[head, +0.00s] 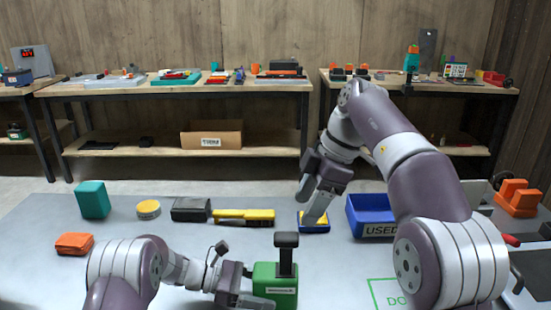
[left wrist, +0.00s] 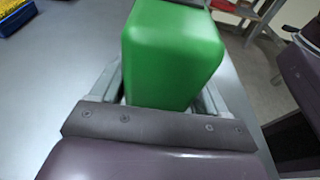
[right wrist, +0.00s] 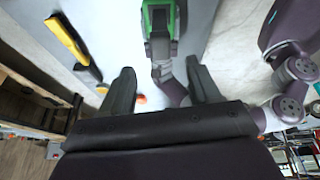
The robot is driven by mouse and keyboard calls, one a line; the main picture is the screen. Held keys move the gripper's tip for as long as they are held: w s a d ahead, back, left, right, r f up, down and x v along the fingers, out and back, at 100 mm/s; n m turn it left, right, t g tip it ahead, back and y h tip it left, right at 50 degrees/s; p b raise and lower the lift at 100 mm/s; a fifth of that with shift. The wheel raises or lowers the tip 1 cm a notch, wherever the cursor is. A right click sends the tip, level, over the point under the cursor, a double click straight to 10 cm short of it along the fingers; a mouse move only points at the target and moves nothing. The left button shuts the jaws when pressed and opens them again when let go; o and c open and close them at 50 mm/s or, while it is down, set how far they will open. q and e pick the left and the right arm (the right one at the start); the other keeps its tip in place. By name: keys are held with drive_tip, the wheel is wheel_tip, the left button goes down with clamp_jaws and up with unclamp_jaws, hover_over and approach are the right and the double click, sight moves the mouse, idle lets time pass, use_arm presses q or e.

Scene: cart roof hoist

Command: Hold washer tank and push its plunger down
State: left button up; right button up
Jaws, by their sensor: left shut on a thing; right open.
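The washer tank (head: 276,284) is a green block with a small label, standing on the grey table in the head view. Its black T-shaped plunger (head: 286,250) stands up high from the top. My left gripper (head: 262,301) is shut on the tank from the left; in the left wrist view the green tank (left wrist: 172,55) fills the space between the fingers. My right gripper (head: 312,205) is open and empty, beyond and above the tank in the head view. In the right wrist view the tank (right wrist: 148,15) lies ahead, past the open fingers (right wrist: 160,85).
A blue bin marked USED (head: 372,215) and a blue tray with a yellow top (head: 314,227) are behind the tank. A yellow-black tool (head: 244,216), a yellow tin (head: 148,209), a teal block (head: 92,199) and an orange block (head: 75,244) lie left. A green-outlined square (head: 395,290) is right.

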sight(290, 235)
drive_tip(key=shift+m, duration=0.8)
drive_tip(key=x, duration=0.8)
drive_tip(key=shift+f, duration=0.15)
drive_tip(key=c, duration=1)
drive_tip(key=shift+o, duration=0.2)
